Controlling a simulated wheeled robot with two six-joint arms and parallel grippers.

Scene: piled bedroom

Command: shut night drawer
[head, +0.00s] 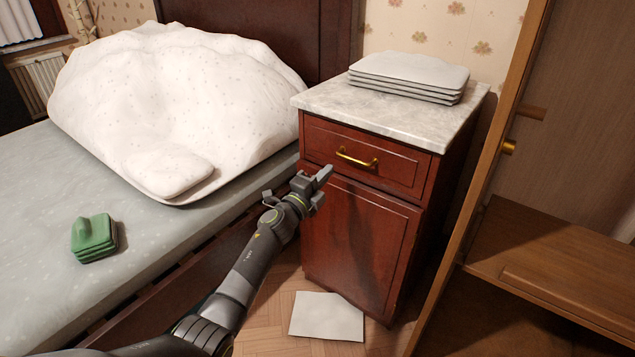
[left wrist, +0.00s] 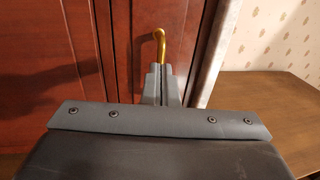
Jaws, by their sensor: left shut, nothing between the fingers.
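The night drawer (head: 390,166) is the top drawer of a dark red nightstand with a pale marble top (head: 400,112). Its front looks flush with the cabinet, and a brass handle (head: 357,158) runs across it. My left gripper (head: 322,177) is in front of the nightstand, just left of and below the handle. Its fingers are shut and empty. In the left wrist view the shut fingers (left wrist: 161,83) point at the red front, with the brass handle (left wrist: 160,42) just beyond their tips. I cannot tell whether they touch. My right gripper is not in view.
The bed (head: 40,180) with a white duvet and green stack (head: 94,239) is at left. A white sheet (head: 327,316) lies on the floor. An open wooden wardrobe (head: 550,270) stands close at right.

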